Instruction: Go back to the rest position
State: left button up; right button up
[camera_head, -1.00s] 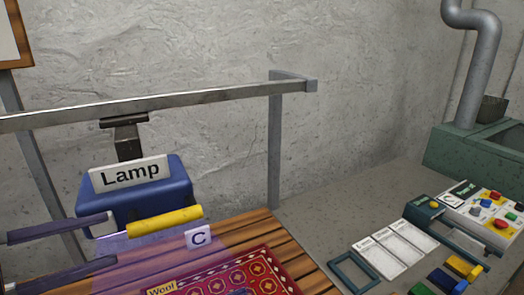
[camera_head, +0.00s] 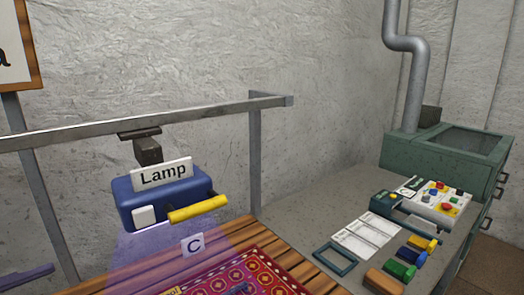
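A single dark finger of my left gripper (camera_head: 24,276) shows at the lower left corner. Purple light falls from the lamp onto the wooden slatted table (camera_head: 222,242). My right gripper is not in view.
A patterned red rug (camera_head: 250,277) lies on the table. The grey bench (camera_head: 350,204) at right holds white cards (camera_head: 366,235), a dark frame (camera_head: 335,259), coloured brushes or blocks (camera_head: 401,269) and a button panel (camera_head: 433,202). A green machine (camera_head: 440,158) with a pipe stands behind.

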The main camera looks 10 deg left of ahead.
pick_arm(q)
jog(key=s+d+f+n+g+y, duration=0.4)
jog(key=s+d+n+g, duration=0.6)
jog(key=d+n, duration=0.15)
notch_tip(320, 180, up, 18)
jog(key=p, duration=1.8)
jog(key=shift+s+r+g, duration=0.25)
jog(key=shift+s+g, duration=0.05)
jog(key=shift+s, duration=0.15)
